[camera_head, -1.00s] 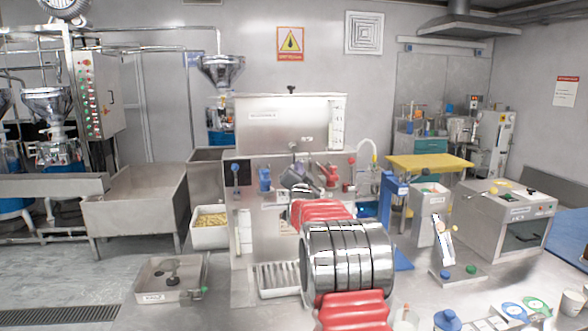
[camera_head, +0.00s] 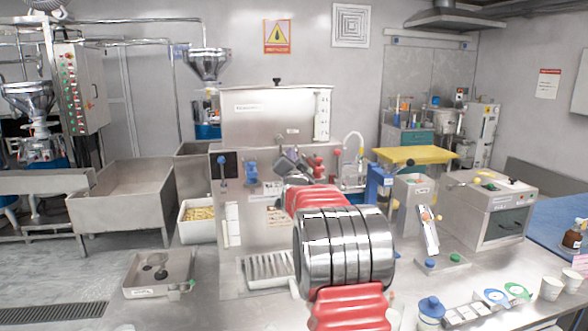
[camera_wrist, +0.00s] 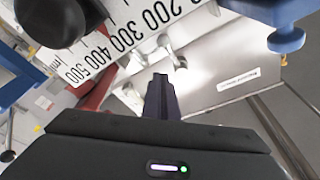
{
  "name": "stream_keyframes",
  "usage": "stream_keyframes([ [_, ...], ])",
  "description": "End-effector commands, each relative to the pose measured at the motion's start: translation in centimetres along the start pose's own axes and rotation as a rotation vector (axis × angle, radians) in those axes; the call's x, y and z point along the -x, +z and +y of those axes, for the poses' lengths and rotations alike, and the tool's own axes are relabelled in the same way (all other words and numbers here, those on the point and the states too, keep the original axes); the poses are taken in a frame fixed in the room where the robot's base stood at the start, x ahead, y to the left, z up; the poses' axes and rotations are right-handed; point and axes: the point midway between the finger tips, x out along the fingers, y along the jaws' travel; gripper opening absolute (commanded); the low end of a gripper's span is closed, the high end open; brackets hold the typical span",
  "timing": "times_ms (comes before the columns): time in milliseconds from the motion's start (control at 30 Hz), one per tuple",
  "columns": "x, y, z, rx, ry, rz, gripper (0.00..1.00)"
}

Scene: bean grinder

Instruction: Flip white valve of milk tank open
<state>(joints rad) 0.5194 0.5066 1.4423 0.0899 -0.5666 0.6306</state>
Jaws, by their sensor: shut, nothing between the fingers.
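The steel milk tank (camera_head: 265,118) sits on top of the machine in the head view. It has a small label on its front and a white level gauge at its right side. In the wrist view its steel face (camera_wrist: 205,92) fills the right half. A pale, shiny valve part (camera_wrist: 180,62) shows against it, just above and right of my fingertips. It looks like the white valve, but its open or closed position cannot be told. My gripper (camera_wrist: 158,84) is shut and empty, apart from that part or nearly touching it. In the head view, my gripper (camera_head: 291,160) partly hides the valve area.
A blue valve (camera_head: 251,171) is left of my gripper and a red one (camera_head: 317,166) is right. The numbered scale (camera_wrist: 120,38) and a black round part (camera_wrist: 60,20) crowd the upper left of the wrist view. A blue-framed press (camera_head: 380,185) stands to the right.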

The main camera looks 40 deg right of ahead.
Motion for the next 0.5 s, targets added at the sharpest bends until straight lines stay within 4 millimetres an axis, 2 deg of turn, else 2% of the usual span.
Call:
stream_keyframes([
  [500,6.3,-0.2,-0.2,-0.001,-0.003,0.003,0.00],
])
